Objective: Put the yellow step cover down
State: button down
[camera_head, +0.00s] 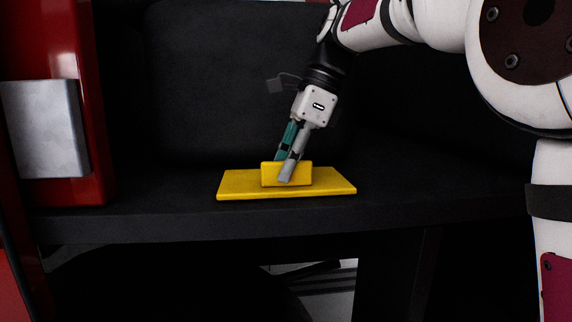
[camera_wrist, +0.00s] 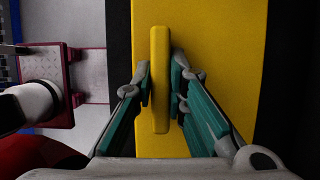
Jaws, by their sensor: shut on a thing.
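The yellow step cover (camera_head: 237,185) is a flat plate with a raised upright handle block on top. In the head view it lies on or just over the black ledge, near the ledge's front edge. My gripper (camera_head: 287,172) reaches down from above, with its fingers on both sides of the handle block. In the wrist view the yellow plate (camera_wrist: 220,55) runs up the picture, and my gripper (camera_wrist: 161,88) is shut on the handle between its teal-padded fingers. I cannot tell whether the plate's underside touches the ledge.
The black ledge (camera_head: 420,205) has free room to the right of the cover and some to its left. A red upright panel with a grey block (camera_head: 45,128) bounds the left side. A dark wall (camera_head: 210,80) stands behind. The space below the ledge is dark and open.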

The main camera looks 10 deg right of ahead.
jog(key=c, duration=1.6)
grip_release()
jog(key=v, duration=1.2)
